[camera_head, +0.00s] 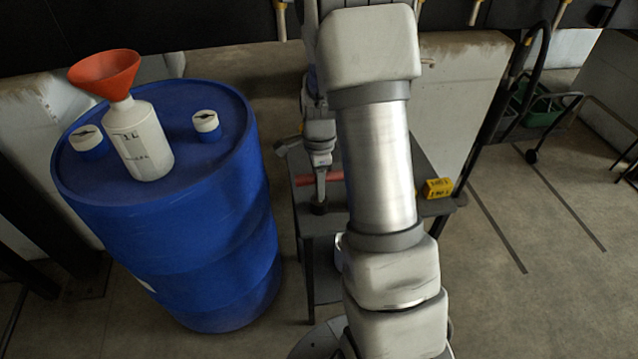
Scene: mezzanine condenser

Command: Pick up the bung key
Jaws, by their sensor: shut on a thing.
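My gripper (320,160) points down over the dark side table (325,224), left of my large arm link. It is shut on a narrow grey thing with a dark lower end (319,207), which I take to be the bung key. The fingers are small here and partly blend with it. I cannot tell whether its lower end touches the tabletop or hangs just above it. My arm hides much of the table.
A blue drum (190,230) stands left, bearing a white bottle (140,145) with an orange funnel (105,73) and two white-topped caps. A red bar-like thing (306,181) is beside my gripper. A yellow block (438,187) is at the table's right. Floor at right is mostly clear.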

